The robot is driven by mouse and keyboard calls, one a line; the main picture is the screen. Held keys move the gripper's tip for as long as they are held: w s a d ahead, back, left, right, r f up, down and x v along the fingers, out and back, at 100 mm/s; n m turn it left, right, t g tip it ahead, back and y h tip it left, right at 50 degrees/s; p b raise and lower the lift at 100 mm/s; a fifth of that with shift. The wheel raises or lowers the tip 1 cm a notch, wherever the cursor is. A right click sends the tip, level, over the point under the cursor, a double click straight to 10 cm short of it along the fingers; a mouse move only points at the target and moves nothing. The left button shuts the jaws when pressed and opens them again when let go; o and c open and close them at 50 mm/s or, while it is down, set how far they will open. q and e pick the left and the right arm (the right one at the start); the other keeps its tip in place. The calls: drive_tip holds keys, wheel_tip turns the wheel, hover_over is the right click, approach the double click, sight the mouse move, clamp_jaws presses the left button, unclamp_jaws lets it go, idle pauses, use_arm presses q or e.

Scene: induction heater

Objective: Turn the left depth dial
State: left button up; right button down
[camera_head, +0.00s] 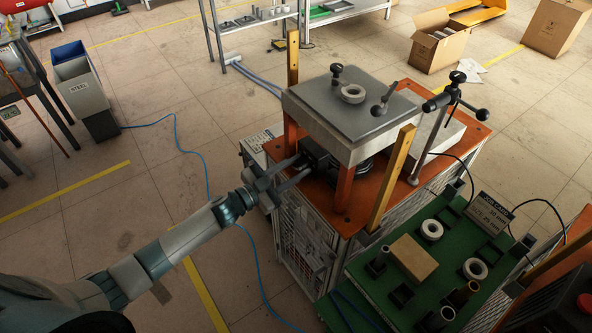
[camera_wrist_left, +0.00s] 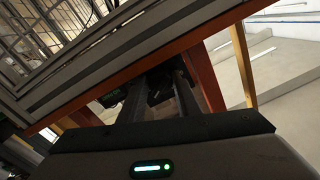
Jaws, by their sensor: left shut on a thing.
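My left gripper (camera_head: 303,166) reaches in from the left, its two fingers under the grey top plate (camera_head: 340,106) of the orange induction heater (camera_head: 344,202). The fingers stand apart, shut on a dark part under the plate, which I take to be the left depth dial; plate and fingers mostly hide it. In the left wrist view the fingers (camera_wrist_left: 160,85) point into the shadow beneath the orange frame (camera_wrist_left: 192,40), with a dark shape at their tips. The dial's markings and angle cannot be read. My right gripper is not in view.
Orange posts (camera_head: 344,188) stand close beside the fingers. A tan upright bar (camera_head: 391,178) is at the front right corner. A green board (camera_head: 375,283) with rings, a wooden block (camera_head: 413,258) and a card is at lower right. Open floor (camera_head: 165,190) lies left of the heater.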

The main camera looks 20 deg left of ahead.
use_arm(q)
drive_tip(key=shift+m+b, duration=0.3)
drive_tip(key=shift+m, duration=0.6)
drive_tip(key=o, duration=1.1)
drive_tip(key=shift+c, duration=0.2)
drive_tip(key=shift+s, duration=0.1)
drive_tip(key=shift+f, duration=0.1)
